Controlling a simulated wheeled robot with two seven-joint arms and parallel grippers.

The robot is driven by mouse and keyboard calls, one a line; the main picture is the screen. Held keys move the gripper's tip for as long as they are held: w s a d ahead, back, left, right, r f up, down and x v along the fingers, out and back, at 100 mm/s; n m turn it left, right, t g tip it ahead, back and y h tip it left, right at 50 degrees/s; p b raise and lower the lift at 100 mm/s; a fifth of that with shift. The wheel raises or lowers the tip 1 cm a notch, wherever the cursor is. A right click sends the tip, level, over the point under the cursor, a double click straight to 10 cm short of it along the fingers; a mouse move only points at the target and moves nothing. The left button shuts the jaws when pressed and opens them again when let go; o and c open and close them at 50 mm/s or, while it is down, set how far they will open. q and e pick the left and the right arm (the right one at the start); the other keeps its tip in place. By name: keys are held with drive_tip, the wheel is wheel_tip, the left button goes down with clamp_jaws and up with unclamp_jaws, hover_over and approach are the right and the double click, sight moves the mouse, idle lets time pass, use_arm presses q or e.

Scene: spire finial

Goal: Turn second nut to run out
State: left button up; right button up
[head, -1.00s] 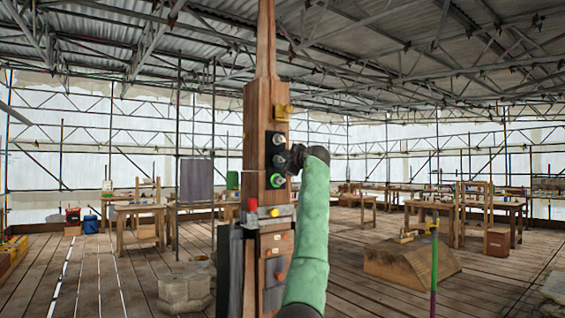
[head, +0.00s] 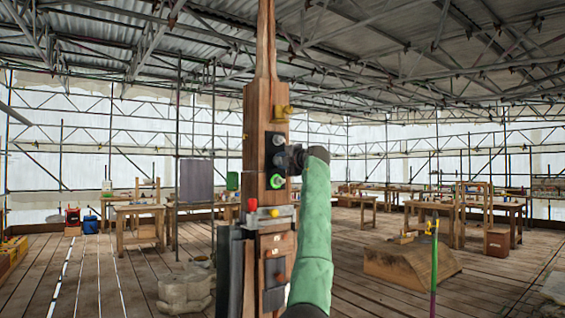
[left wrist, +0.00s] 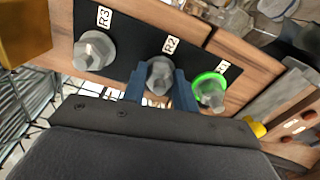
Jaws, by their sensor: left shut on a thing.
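A tall wooden spire post (head: 257,190) stands before me with a black plate carrying three grey hex nuts in a column. The plate is labelled R3, R2 and R1 in the left wrist view. The top nut (head: 278,139) is R3 (left wrist: 95,50). The lowest nut R1 (head: 276,182) has a green ring, also clear in the left wrist view (left wrist: 210,92). My left gripper (head: 288,159) is at the middle nut R2 (left wrist: 160,75). In the left wrist view its blue fingers (left wrist: 160,87) are shut on that nut, one on each side. My right gripper is not in view.
A yellow block (head: 282,113) sits above the plate. A red knob (head: 252,204) and a yellow knob (head: 274,212) sit below it. Workbenches (head: 140,225) stand farther back. A wooden ramped block (head: 412,262) lies on the floor at right.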

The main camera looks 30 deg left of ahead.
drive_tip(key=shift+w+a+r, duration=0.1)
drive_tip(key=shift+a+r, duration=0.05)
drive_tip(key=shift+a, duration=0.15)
use_arm(q)
drive_tip(key=o, duration=1)
drive_tip(key=shift+c, duration=0.2)
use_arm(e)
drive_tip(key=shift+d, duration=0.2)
use_arm(q)
drive_tip(key=b+v, duration=0.2)
drive_tip(key=v, duration=0.5)
drive_tip(key=shift+d, duration=0.35)
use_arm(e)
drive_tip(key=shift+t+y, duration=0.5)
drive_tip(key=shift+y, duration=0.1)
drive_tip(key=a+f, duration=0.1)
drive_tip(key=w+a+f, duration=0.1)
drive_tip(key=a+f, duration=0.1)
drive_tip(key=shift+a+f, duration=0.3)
use_arm(q)
drive_tip(key=shift+f, duration=0.1)
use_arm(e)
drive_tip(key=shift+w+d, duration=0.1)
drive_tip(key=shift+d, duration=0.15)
